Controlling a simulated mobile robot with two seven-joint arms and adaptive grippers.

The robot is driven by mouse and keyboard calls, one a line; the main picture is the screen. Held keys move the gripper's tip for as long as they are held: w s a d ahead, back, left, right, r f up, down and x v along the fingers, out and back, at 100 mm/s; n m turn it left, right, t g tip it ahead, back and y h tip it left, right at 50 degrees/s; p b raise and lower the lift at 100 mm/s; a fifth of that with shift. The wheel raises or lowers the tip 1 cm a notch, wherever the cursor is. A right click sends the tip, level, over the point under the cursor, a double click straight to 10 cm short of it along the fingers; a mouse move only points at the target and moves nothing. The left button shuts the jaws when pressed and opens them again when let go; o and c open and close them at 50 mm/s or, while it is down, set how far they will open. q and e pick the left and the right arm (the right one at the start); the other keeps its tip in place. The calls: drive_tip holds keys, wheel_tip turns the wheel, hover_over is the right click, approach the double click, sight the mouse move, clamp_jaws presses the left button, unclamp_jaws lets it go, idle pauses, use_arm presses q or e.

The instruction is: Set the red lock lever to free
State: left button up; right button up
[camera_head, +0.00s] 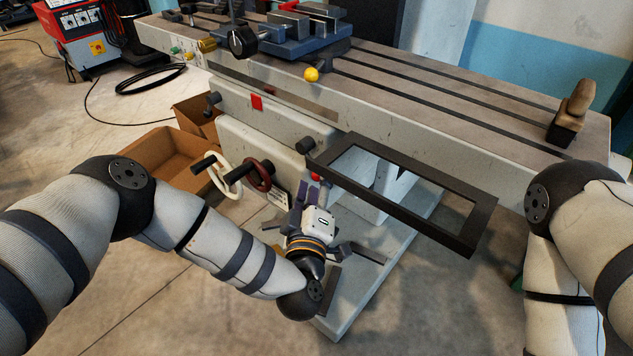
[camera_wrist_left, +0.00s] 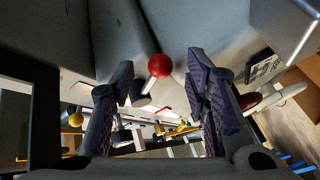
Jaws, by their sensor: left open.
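The red lock lever shows in the head view as a small red ball knob (camera_head: 315,177) low on the front of the machine, partly hidden behind my left gripper (camera_head: 308,192). In the left wrist view the red ball (camera_wrist_left: 160,66) lies ahead between the fingers, on a short lever whose far part is hard to make out. My left gripper (camera_wrist_left: 161,74) is open, its purple-padded fingers on either side of the ball, with gaps to it in the picture. I cannot tell any contact. My right gripper is out of view; only my right arm shows.
A dark rectangular frame (camera_head: 463,238) juts out to the right above my left gripper. A white handwheel (camera_head: 212,160) and a dark red handwheel (camera_head: 258,160) are to its left. A yellow knob (camera_head: 311,74) and a brush (camera_head: 572,112) are higher up. A cardboard box (camera_head: 163,160) sits behind the handwheels.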

use_arm(q)
drive_tip(key=shift+w, duration=0.5)
clamp_jaws()
drive_tip(key=r+n+g+p, duration=0.1)
drive_tip(key=d+r+n+g+p, duration=0.1)
drive_tip(key=s+r+n+g+h+p, duration=0.1)
drive_tip(key=n, duration=0.1)
drive_tip(key=shift+d+r, duration=0.1)
drive_tip(key=shift+d, duration=0.25)
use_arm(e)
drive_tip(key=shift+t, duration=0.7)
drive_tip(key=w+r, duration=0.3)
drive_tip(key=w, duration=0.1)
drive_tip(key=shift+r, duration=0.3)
use_arm(q)
unclamp_jaws()
drive_tip(key=shift+s, duration=0.1)
drive_tip(key=v, duration=1.2)
